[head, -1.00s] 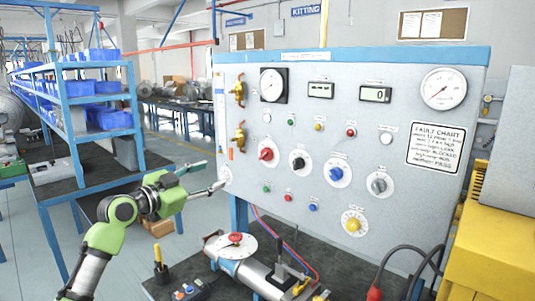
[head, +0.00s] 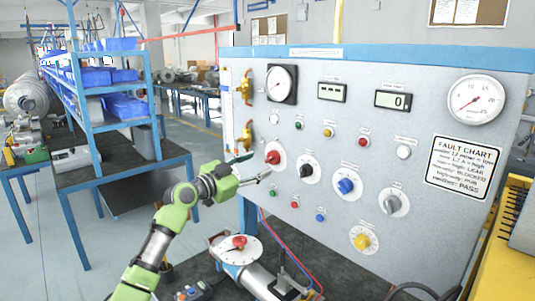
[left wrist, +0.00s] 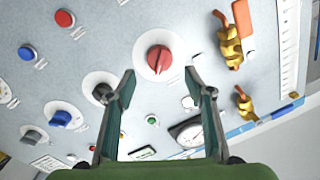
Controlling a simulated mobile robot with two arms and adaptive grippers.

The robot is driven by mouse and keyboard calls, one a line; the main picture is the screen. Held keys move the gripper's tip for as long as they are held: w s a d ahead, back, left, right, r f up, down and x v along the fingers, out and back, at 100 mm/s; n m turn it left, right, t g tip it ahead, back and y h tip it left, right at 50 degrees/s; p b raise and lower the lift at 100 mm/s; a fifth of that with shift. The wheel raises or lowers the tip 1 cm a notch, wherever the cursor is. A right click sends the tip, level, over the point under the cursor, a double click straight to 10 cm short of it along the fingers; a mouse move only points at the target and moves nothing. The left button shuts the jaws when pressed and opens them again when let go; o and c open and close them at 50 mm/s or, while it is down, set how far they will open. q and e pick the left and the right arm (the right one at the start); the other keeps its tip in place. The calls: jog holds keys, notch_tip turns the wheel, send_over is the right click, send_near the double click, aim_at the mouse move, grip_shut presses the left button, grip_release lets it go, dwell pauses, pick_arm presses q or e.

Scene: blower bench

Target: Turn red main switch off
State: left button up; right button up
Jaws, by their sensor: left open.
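The red main switch (head: 273,157) is a red rotary knob on a round white plate, at the left of the grey panel. Its knob also shows in the left wrist view (left wrist: 159,59), top middle, just beyond my fingertips. My left gripper (head: 254,167) is open and empty, its fingers just left of and below the red switch in the head view. In the left wrist view its two dark green fingers (left wrist: 160,77) are spread, with the red knob between and ahead of their tips. I cannot tell the exact gap to the knob. My right gripper is not in view.
A black knob (head: 306,171) sits close beside the red switch, then a blue knob (head: 346,187) and a grey knob (head: 391,205). Brass valves (head: 245,139) stick out at the panel's left edge. A round white flange (head: 237,249) stands on the bench below.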

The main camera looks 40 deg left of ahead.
aim_at(269, 159)
pick_arm(q)
jog(key=w+p, duration=0.1)
jog(key=w, duration=0.3)
jog(key=shift+w+r, duration=0.1)
jog(key=shift+w, duration=0.15)
jog(key=shift+w+p, duration=0.45)
jog(key=shift+w, duration=0.25)
jog(key=c, duration=1.1)
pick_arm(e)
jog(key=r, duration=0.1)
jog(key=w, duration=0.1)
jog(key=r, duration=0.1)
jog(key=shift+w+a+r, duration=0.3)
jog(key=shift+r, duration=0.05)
